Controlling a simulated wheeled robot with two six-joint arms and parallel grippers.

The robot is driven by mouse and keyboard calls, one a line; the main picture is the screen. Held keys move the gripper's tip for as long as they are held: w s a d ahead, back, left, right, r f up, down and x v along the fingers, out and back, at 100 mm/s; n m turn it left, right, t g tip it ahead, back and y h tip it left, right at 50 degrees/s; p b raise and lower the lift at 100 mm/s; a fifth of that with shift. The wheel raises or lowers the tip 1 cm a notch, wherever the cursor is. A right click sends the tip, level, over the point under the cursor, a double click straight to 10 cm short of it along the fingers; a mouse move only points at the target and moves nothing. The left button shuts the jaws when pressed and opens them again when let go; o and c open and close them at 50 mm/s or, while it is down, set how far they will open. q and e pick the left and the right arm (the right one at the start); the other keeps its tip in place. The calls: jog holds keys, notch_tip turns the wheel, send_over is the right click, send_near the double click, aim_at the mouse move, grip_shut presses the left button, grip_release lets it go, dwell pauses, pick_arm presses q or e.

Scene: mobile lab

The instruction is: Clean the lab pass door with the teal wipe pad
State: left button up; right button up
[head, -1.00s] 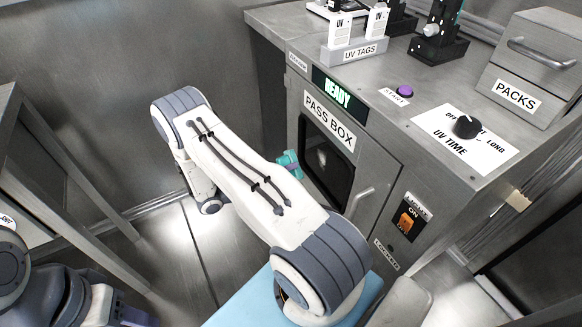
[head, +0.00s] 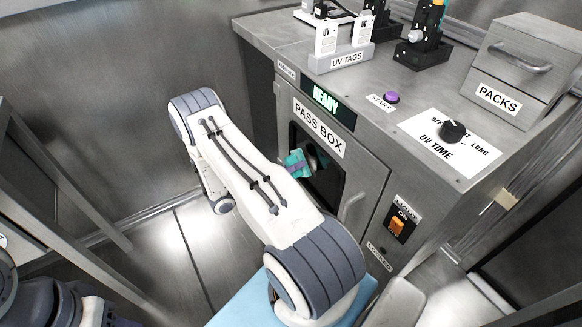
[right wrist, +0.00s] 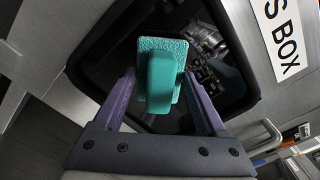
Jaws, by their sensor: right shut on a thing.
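The teal wipe pad (head: 293,158) is held in my right gripper (head: 298,168), in front of the dark window of the pass box door (head: 368,187). In the right wrist view the teal pad (right wrist: 162,52) stands upright by its handle between the two purple fingers of the gripper (right wrist: 160,88), with the door window (right wrist: 115,50) behind it. I cannot tell whether the pad touches the glass. My right arm hides the lower left of the door. Only a bit of my left gripper (head: 122,322) shows at the bottom left edge.
The door handle (head: 352,206) projects right of the window. Beside it is the orange light switch (head: 398,226). The display reads READY (head: 326,101). On the bench top are a UV tags holder (head: 345,58), a purple start button (head: 391,97), a UV time knob (head: 452,131) and a packs drawer (head: 515,75).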

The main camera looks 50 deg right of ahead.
aim_at(306, 173)
jog(key=shift+x, duration=1)
dwell(0.3)
jog(key=shift+s+a+r+p, duration=0.1)
jog(key=shift+s+a+p, duration=0.2)
jog(key=shift+s+p, duration=0.5)
jog(key=shift+s+a+p, duration=0.2)
jog(key=shift+s, duration=0.3)
jog(key=shift+s+a+p, duration=0.15)
jog(key=shift+s+a, duration=0.05)
jog(key=shift+s, duration=0.35)
jog(key=shift+d, duration=0.15)
